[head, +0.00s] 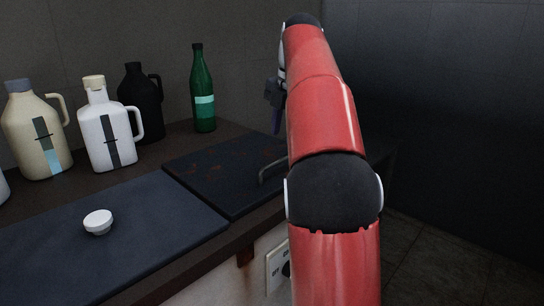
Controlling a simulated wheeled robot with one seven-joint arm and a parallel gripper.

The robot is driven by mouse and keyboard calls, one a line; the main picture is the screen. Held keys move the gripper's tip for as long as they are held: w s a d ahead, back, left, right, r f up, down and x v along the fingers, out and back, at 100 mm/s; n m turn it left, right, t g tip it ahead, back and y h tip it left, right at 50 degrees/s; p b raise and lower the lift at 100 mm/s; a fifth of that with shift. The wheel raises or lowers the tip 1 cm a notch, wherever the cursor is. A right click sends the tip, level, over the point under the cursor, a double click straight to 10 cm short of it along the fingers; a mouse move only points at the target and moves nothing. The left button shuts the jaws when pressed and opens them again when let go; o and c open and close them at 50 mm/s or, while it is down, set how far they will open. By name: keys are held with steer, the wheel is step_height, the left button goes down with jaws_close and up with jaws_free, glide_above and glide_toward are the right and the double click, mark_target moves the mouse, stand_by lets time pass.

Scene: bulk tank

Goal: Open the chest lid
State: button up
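A dark, rust-marked lid panel (215,170) lies flat and closed in the top of the chest (215,285), right of centre. A curved metal bar handle (268,171) stands at its right front edge, partly hidden behind my red arm. A second dark blue panel (120,240) lies to the left, with a white round knob or cap (98,222) on it. My gripper (276,122) is mostly hidden behind my arm. A grey part and a purple tip show above the rusty panel's far right side, apart from the handle. Its opening cannot be seen.
Along the back stand a cream jug (36,135), a white jug (106,130), a black jug (140,105) and a green bottle (203,95). A control plate (278,268) is on the chest's front. Dark tiled floor (450,265) lies open to the right.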

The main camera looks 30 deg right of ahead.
mark_target(280, 161)
steer(key=f, duration=0.2)
steer(key=f+b, duration=0.1)
steer(key=f, duration=0.1)
steer(key=w+f+b, duration=0.1)
steer(key=f, duration=0.1)
steer(key=shift+w+a+f, duration=0.1)
steer(key=shift+a+f, duration=0.1)
steer(key=shift+f, duration=0.2)
jaws_close()
